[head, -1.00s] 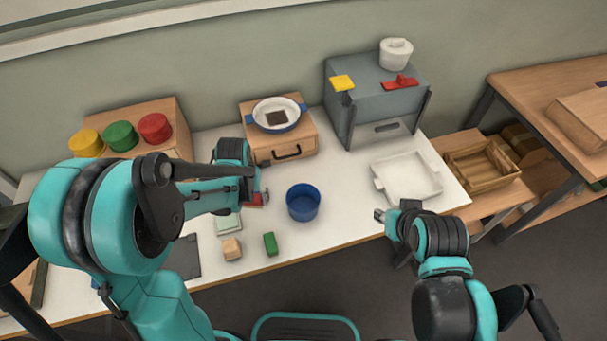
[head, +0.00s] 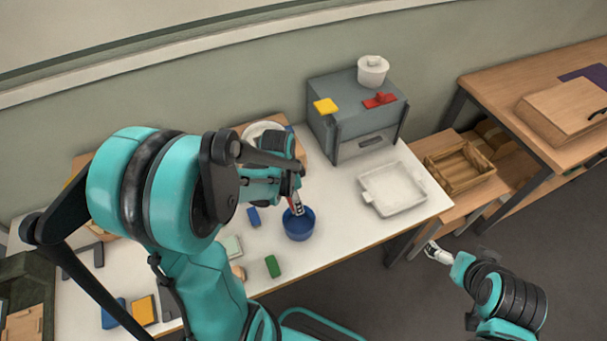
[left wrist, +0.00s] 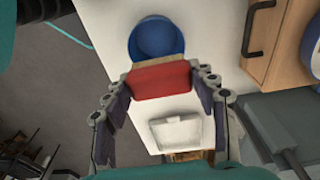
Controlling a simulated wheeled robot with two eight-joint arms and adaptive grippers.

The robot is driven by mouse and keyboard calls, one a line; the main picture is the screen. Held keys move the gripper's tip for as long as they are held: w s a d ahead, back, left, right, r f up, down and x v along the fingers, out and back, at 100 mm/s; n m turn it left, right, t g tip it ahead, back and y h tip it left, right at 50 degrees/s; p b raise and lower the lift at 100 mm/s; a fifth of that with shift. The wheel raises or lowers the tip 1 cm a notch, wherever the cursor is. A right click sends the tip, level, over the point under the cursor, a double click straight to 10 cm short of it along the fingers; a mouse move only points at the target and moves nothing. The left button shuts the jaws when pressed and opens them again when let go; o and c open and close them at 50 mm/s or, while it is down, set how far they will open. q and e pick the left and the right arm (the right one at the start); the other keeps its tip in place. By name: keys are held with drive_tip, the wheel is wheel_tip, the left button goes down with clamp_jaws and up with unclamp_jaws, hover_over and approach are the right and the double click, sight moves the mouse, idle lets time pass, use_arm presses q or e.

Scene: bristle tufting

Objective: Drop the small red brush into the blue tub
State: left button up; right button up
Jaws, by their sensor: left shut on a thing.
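My left gripper (head: 294,206) is shut on the small red brush (left wrist: 160,80), which has a red body and a tan bristle edge. The brush is held across between both fingers in the left wrist view. In the head view the gripper is over the back-left rim of the blue tub (head: 299,226), and only a sliver of red shows. The tub stands upright on the white table (head: 330,224). In the left wrist view the tub (left wrist: 155,35) lies just beyond the brush, its near edge hidden by it. My right gripper (head: 437,253) is away to the right, off the table edge, with its finger opening unclear.
A green block (head: 272,266) and a small blue block (head: 254,216) lie left of the tub. A white tray (head: 393,190) is to the right, before a grey cabinet (head: 357,115). My left arm hides much of the table's left side. The table between tub and tray is clear.

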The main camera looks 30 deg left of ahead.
sight(289, 199)
use_arm(q)
drive_tip(key=shift+s+f+b, duration=0.1)
drive_tip(key=shift+f+b, duration=0.2)
drive_tip(key=shift+b, duration=0.15)
wheel_tip(289, 199, down, 5)
drive_tip(key=b, duration=0.4)
drive_tip(key=shift+s+a, duration=0.1)
drive_tip(key=o, duration=1.2)
drive_tip(key=shift+c, duration=0.2)
drive_tip(key=shift+r, duration=0.1)
drive_tip(key=r, duration=0.7)
drive_tip(key=s+a+r, duration=0.1)
drive_tip(key=r, duration=0.3)
drive_tip(key=shift+s+r, duration=0.1)
drive_tip(key=shift+r, duration=0.25)
